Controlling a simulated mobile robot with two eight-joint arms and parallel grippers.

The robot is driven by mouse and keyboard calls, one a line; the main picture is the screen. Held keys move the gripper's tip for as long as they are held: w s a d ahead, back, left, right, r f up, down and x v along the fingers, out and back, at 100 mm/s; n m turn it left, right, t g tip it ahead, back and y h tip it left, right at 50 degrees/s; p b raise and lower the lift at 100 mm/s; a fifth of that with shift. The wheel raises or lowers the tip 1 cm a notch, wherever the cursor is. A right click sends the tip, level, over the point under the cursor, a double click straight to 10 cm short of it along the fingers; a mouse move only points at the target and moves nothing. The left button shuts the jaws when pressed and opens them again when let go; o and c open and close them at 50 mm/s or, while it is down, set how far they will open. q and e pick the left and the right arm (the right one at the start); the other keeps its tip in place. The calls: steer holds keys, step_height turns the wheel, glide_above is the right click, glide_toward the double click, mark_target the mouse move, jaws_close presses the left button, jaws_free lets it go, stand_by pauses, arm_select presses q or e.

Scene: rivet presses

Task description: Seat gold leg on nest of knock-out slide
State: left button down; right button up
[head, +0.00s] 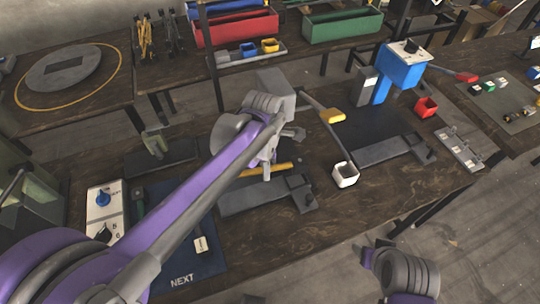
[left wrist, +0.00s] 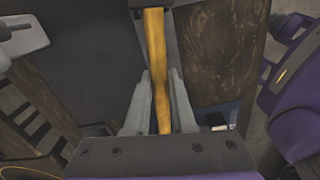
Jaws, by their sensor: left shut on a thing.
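The gold leg (head: 270,170) is a yellow bar lying roughly level just above a grey slide (head: 245,198) with a dark block (head: 300,193) at its right end. I cannot tell whether the leg touches the slide. My left gripper (head: 266,168) is shut on the leg from above and hides part of it. In the left wrist view the leg (left wrist: 155,45) runs lengthwise between the two fingers (left wrist: 160,80). Its upper end meets a grey part (left wrist: 180,8). The nest cannot be made out clearly.
A blue mat marked NEXT (head: 205,262) lies at front left. Bare table lies in front of the slide.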

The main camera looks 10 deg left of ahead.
mark_target(267, 190)
arm_select(q)
steer(key=shift+d+r+n, duration=0.15)
steer(key=shift+n, duration=0.35)
steer(key=shift+r+n, duration=0.1)
steer(key=shift+n, duration=0.2)
arm_select(e)
steer(key=shift+w, duration=0.25)
arm_select(q)
steer(key=shift+f+b, duration=2.4)
steer(key=shift+f, duration=1.3)
arm_select(e)
steer(key=shift+s+f, duration=0.2)
steer(key=shift+f, duration=0.7)
steer(key=shift+s+f, duration=0.15)
steer(key=shift+f, duration=0.75)
steer(key=shift+s+f, duration=0.2)
steer(key=shift+f, duration=0.7)
arm_select(q)
steer(key=shift+f+b, duration=0.4)
steer(key=shift+f, duration=0.3)
arm_select(e)
steer(key=shift+f, duration=0.4)
arm_select(q)
steer(key=c, duration=0.7)
jaws_free()
